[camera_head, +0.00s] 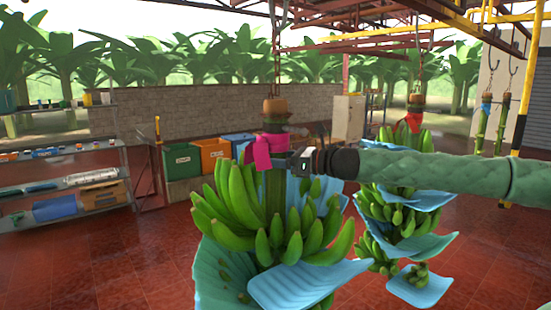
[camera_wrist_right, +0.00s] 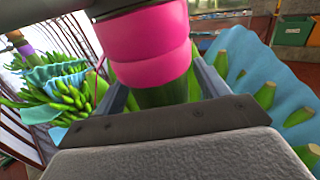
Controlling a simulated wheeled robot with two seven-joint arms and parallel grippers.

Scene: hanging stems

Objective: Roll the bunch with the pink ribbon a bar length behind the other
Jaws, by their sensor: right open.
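The bunch with the pink ribbon (camera_head: 262,152) hangs upright near the middle of the head view, its green bananas (camera_head: 235,205) set between blue sheets. Its stem and pink ribbon (camera_wrist_right: 150,45) fill the top middle of the right wrist view. My right gripper (camera_head: 303,162) comes in from the right at the stem, just below the ribbon's level. Its open fingers (camera_wrist_right: 165,92) stand on either side of the stem; I cannot tell whether they touch it. The other bunch, with a red ribbon (camera_head: 413,121), hangs behind and to the right, partly hidden by my right arm. My left gripper is out of view.
Overhead rails (camera_head: 375,42) carry hooks and chains. Bare stems (camera_head: 480,128) hang at the far right. Shelves (camera_head: 70,180) stand at the left, and coloured bins (camera_head: 212,152) stand behind the pink-ribboned bunch. Red floor (camera_head: 140,260) is clear at the left front.

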